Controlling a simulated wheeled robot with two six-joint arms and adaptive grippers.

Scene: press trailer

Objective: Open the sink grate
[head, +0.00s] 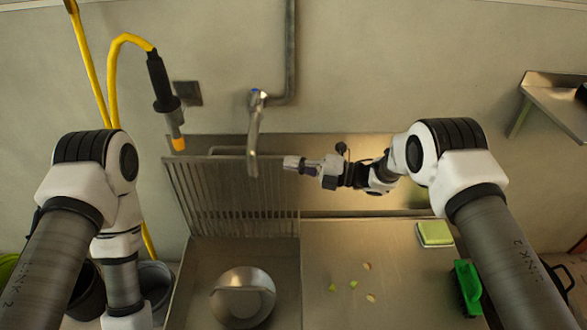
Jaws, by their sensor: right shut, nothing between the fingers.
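The slatted metal sink grate (235,200) is tilted up at the back of the sink basin, and the front of the basin (205,270) is uncovered. My right gripper (291,163) points left, with its tips at the grate's upper right corner. It is shut with nothing held; whether it touches the grate is unclear. My left arm bends down at the left, and its gripper is not visible.
A round metal pot or lid (243,297) sits in the basin. The faucet (255,130) hangs over the grate, with a yellow hose sprayer (163,90) to its left. On the right counter are a sponge (435,233), scraps (353,285) and a green brush (467,287).

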